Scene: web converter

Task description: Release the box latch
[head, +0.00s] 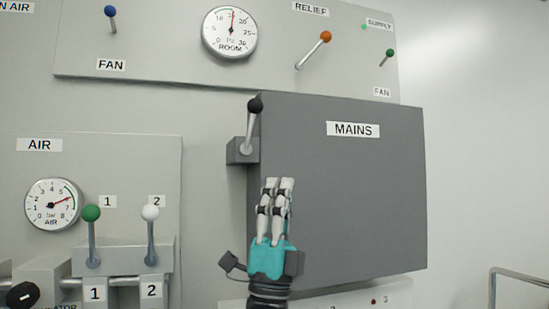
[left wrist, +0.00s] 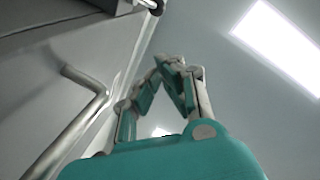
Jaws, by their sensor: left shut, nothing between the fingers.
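The grey box (head: 370,200) labelled MAINS is on the wall at the middle right of the head view. A latch lever with a black ball knob (head: 255,105) stands upright at the box's upper left edge, on a small grey block (head: 241,151). My left gripper (head: 279,182) is in front of the box's left part, below and right of the lever, pointing up. Its fingers are together and empty, apart from the lever. In the left wrist view the fingertips (left wrist: 168,62) meet at the middle. My right gripper is in neither view.
A panel at left has an air gauge (head: 52,204), a green-knobbed lever (head: 92,235) and a white-knobbed lever (head: 151,236). An upper panel holds a room gauge (head: 230,32) and an orange-knobbed lever (head: 314,49). A metal rail (head: 493,288) is at lower right.

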